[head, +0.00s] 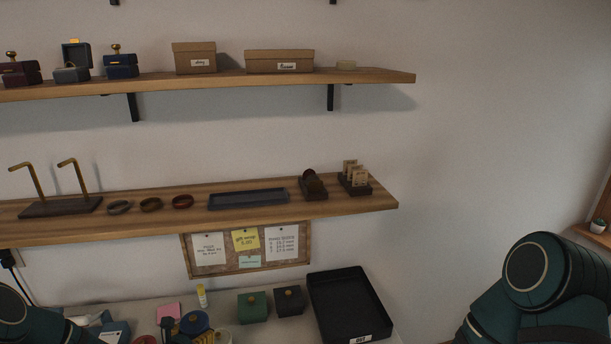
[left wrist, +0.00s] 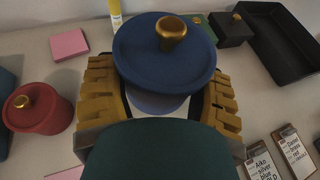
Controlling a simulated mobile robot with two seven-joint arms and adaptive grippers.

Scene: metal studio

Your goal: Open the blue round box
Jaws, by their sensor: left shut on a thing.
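The blue round box (head: 195,322) stands on the white table at the bottom of the head view, partly hidden by my left gripper. In the left wrist view its blue lid (left wrist: 150,62) carries a gold knob (left wrist: 171,31), and a paler surface shows below the lid's near edge. My left gripper (left wrist: 160,82) is shut on the box, with one yellow finger on each side of it. The lid hides the fingertips, so I cannot tell whether they press on the lid or the body. My right gripper is out of view.
A red round box (left wrist: 38,108) stands to the left, beside a pink note pad (left wrist: 69,45). A green box (head: 253,307), a dark box (head: 289,301) and a black tray (head: 382,318) stand to the right. The loaded lower shelf (head: 340,207) hangs above the table.

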